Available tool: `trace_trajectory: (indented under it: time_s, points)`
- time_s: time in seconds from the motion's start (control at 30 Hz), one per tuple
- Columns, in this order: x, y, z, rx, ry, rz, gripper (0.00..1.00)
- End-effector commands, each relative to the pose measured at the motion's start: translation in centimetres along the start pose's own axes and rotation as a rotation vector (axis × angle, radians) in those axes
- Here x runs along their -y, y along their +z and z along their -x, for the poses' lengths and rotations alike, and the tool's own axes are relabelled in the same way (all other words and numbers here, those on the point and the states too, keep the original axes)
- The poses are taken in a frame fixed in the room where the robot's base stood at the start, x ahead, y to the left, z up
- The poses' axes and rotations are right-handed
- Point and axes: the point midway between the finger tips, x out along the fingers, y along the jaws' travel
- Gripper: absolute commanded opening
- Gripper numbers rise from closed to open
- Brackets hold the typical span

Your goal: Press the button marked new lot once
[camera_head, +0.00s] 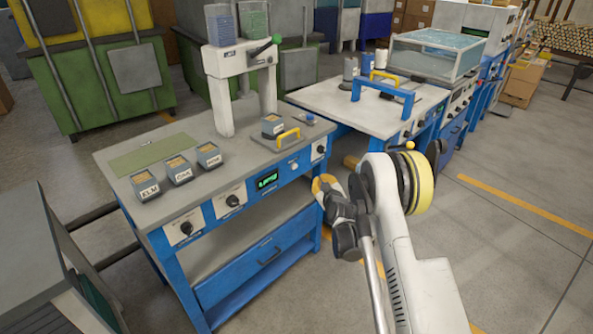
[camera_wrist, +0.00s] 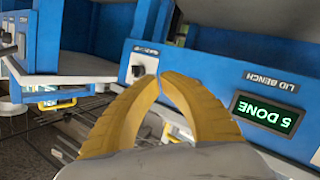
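The blue front of the lid bench (camera_head: 245,195) carries a green-lit display (camera_head: 267,181) and, to its right, a small pale round control (camera_head: 294,166) that may be a button. I cannot read a new lot marking anywhere. In the wrist view the display (camera_wrist: 267,113) appears upside down and reads 5 DONE, near the LID BENCH label (camera_wrist: 271,82). My gripper (camera_head: 322,183) is by the bench's right front corner. In the wrist view its yellow fingers (camera_wrist: 159,77) have their tips together, with nothing held between them. A knob panel (camera_wrist: 138,69) lies beyond the tips. The fingers hide part of the panel.
Several labelled boxes (camera_head: 180,170), a green mat (camera_head: 152,154) and a white press (camera_head: 238,75) stand on the bench. A yellow handle (camera_head: 289,136) is near its right edge. A second bench (camera_head: 365,110) stands behind my arm. Open floor lies right.

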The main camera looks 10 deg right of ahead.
Motion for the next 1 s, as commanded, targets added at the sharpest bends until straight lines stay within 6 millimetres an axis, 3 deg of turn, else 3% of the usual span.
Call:
trace_trajectory:
  time_s: [0.27,0.73,1.0]
  points:
    - [0.3,-0.3,-0.5,0.0,-0.001,0.0,0.0]
    - [2.9,-3.0,-5.4,0.0,-0.001,0.0,0.0]
    - [3.7,-3.7,-6.9,0.0,0.0,0.0,0.0]
